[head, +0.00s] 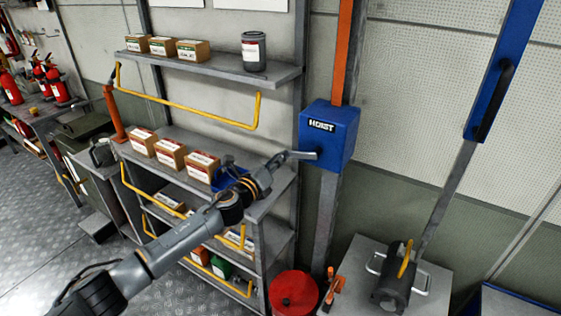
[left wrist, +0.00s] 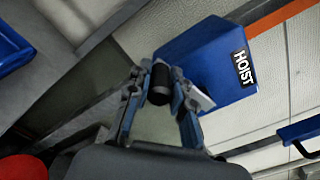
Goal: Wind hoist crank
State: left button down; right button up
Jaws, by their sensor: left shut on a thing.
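The blue hoist box (head: 328,136), labelled HOIST, is fixed to a post right of the shelves. It also fills the upper middle of the left wrist view (left wrist: 200,50). A light grey crank arm (head: 300,155) sticks out from its front. In the left wrist view, the crank's black cylindrical grip (left wrist: 159,84) sits between the two fingers. My left gripper (head: 276,162) is shut on this grip, left of the box; its fingers also show in the left wrist view (left wrist: 159,78). My right gripper is not in view.
A shelf (head: 225,75) with small boxes, a can and yellow rails stands left of the hoist. A red round lid or drum (head: 294,293) is below. A dark motor-like unit (head: 391,287) with a yellow hook sits on a table at right, under a blue lift arm (head: 502,70).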

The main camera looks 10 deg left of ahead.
pick_arm(q)
jog(key=shift+w+a+r+m+p, duration=0.15)
jog(key=shift+r+m+p, duration=0.1)
jog(key=shift+r+m, duration=0.25)
jog(key=shift+a+r+m+p, duration=0.15)
jog(key=shift+r+m+p, duration=0.15)
jog(key=shift+r, duration=0.35)
jog(key=c, duration=1.2)
grip_release()
jog(key=shift+d+f, duration=0.1)
jog(key=shift+o, duration=0.2)
jog(key=shift+f, duration=0.15)
jog(key=shift+s+f, duration=0.1)
jog(key=shift+s, duration=0.35)
jog(key=v, duration=1.1)
jog(key=shift+s, duration=0.15)
